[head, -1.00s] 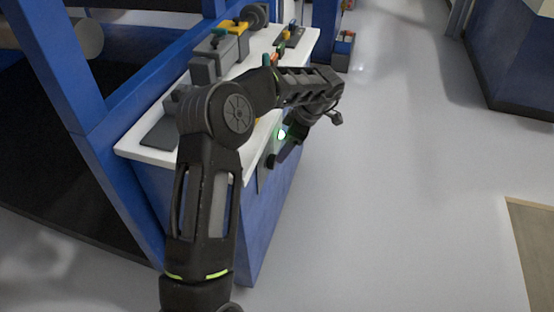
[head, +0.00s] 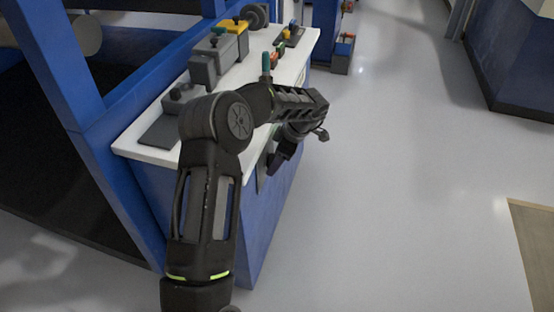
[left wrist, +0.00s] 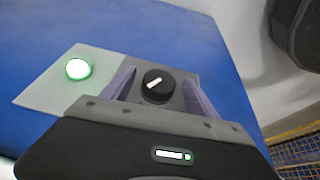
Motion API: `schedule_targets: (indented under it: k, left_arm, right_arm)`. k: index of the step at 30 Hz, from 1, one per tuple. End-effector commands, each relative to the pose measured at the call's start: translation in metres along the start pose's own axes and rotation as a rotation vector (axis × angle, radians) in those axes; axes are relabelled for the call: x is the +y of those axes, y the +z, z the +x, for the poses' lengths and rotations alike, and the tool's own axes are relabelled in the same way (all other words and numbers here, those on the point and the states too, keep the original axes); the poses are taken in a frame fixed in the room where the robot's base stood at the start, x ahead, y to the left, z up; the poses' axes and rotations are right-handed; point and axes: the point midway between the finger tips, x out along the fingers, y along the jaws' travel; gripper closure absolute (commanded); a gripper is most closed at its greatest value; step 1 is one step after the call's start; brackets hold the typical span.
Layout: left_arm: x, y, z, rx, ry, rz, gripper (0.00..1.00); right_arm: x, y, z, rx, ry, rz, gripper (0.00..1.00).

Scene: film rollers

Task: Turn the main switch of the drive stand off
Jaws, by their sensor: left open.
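The main switch (left wrist: 157,86) is a round black knob with a pale pointer line, which lies slanted in the left wrist view. It sits on a grey plate (left wrist: 45,100) on the blue side of the drive stand (head: 262,215). A green-white lamp (left wrist: 78,69) glows on the plate, left of the knob. My left gripper (left wrist: 158,92) is open, with one finger on each side of the knob. I cannot tell whether the fingers touch it. In the head view my left arm hides the knob and most of the plate. My right gripper is not in view.
The white stand top (head: 150,153) carries grey blocks (head: 215,58), a yellow-topped block (head: 232,27) and small tools. A blue frame post (head: 55,65) rises at the left. A small bin (head: 343,54) stands behind on the floor.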

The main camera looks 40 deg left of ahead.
Motion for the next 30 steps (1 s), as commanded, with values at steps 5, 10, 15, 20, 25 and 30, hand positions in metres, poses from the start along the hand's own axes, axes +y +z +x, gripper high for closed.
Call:
schedule_targets:
  k: [5,10,15,20,25,30]
  left_arm:
    - [-0.0001,-0.0001,-0.0002,0.000,0.000,0.000,0.39]
    - [-0.0001,-0.0001,-0.0003,0.000,0.000,0.000,0.53]
    - [-0.0002,-0.0001,-0.0003,0.000,-0.001,0.000,0.67]
    - [-0.0003,-0.0001,-0.0003,0.000,-0.001,0.000,0.80]
    - [-0.0004,-0.0001,-0.0003,0.000,-0.001,0.000,0.94]
    - [-0.0007,-0.0001,-0.0003,0.000,0.002,-0.002,0.94]
  right_arm:
    - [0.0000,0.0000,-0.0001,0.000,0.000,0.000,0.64]
    - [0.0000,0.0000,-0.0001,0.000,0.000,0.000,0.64]
    - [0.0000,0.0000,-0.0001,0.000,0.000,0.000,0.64]
    - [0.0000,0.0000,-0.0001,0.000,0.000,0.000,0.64]
    - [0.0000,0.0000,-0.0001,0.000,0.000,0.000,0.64]
    - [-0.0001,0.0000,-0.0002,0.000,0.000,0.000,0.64]
